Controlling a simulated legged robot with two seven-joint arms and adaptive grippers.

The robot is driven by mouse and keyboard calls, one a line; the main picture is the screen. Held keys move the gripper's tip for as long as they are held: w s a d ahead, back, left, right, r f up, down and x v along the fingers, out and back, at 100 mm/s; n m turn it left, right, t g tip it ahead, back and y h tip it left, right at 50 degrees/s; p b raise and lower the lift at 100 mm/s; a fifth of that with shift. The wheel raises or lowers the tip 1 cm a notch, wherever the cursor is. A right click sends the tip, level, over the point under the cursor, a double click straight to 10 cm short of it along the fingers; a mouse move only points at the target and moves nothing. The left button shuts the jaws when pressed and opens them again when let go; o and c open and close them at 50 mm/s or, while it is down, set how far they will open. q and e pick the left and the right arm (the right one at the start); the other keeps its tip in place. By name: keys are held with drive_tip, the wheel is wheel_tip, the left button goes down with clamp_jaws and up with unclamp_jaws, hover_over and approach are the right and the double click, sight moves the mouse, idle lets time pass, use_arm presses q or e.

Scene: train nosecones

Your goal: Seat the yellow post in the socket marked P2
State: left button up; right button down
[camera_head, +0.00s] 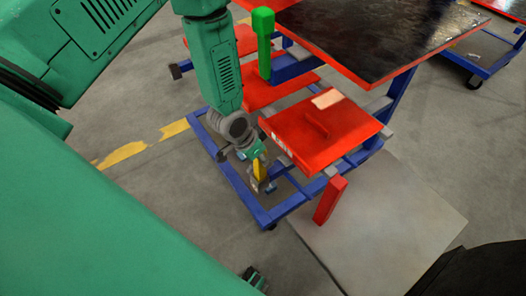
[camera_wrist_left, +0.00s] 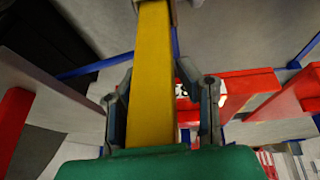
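My left gripper (camera_head: 262,180) points down beside the blue cart frame, just left of the red tray. The yellow post (camera_head: 260,168) sits between its fingers. In the left wrist view the yellow post (camera_wrist_left: 152,75) runs lengthwise away from the palm, with the fingers (camera_wrist_left: 155,75) closed in on both sides; the right finger's contact is hard to make out. A black-and-white mark (camera_wrist_left: 182,91) on a red surface is partly covered and unreadable. I cannot make out which socket is P2.
A green post (camera_head: 263,42) stands upright behind my arm. A red post (camera_head: 329,201) stands on a grey plate (camera_head: 385,225). The red tray (camera_head: 300,140) and a dark-topped table (camera_head: 375,35) are close on the right. Open floor lies to the left.

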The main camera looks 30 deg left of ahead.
use_arm(q)
drive_tip(key=shift+o, duration=1.3)
drive_tip(key=v, duration=1.2)
drive_tip(key=shift+f, duration=0.1)
